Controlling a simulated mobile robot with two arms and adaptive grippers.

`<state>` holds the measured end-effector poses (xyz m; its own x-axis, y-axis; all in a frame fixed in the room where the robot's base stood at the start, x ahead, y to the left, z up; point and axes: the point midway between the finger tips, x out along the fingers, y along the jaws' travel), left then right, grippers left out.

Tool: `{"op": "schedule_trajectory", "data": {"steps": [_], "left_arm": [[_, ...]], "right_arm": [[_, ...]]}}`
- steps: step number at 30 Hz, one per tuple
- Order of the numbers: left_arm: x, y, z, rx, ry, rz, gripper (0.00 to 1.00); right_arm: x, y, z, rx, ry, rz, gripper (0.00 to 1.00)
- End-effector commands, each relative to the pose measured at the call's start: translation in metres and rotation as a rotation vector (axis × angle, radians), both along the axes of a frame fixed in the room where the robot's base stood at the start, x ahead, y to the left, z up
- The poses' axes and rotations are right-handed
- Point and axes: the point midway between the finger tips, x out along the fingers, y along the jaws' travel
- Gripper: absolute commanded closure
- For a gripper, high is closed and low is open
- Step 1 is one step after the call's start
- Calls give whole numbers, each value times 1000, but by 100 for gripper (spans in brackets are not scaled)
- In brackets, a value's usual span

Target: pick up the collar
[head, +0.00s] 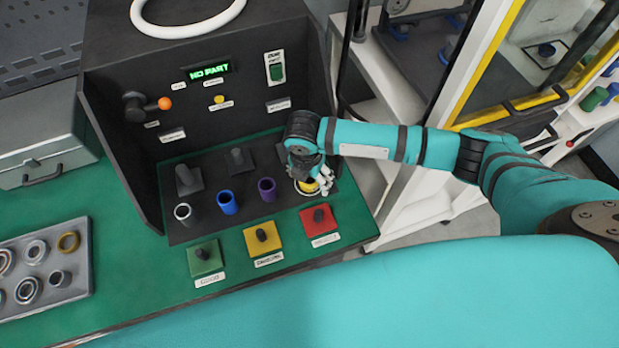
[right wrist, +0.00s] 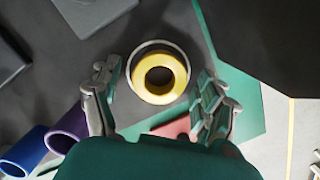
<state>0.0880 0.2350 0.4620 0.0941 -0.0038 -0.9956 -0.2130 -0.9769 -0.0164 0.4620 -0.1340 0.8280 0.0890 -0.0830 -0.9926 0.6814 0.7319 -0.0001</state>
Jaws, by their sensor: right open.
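A yellow collar (right wrist: 159,78) with a dark hole sits inside a thin pale ring (right wrist: 136,88) on the dark panel. In the head view, the yellow collar (head: 309,186) shows only partly under my right gripper. My right gripper (head: 312,186) points down over it from above. In the right wrist view, the fingers of my right gripper (right wrist: 160,88) are open, one to each side of the collar and apart from it. Nothing is held between them. My left gripper is not in view.
Purple (head: 267,189), blue (head: 227,202) and grey (head: 183,213) sleeves stand in a row left of the collar. The dark test housing (head: 200,110) rises behind. A parts tray (head: 75,290) lies far left.

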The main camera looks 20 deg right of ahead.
Motion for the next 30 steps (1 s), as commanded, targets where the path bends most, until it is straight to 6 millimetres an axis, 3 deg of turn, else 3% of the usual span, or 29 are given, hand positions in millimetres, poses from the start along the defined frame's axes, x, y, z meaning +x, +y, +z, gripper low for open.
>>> {"op": "schedule_trajectory", "data": {"steps": [2,18,26,30], "left_arm": [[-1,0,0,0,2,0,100],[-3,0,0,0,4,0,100],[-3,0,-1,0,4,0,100],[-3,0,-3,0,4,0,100]], "right_arm": [[0,0,0,0,0,0,29],[1,0,1,1,-1,-1,99],[1,0,5,1,-2,-1,100],[1,0,23,2,-4,-1,100]]}}
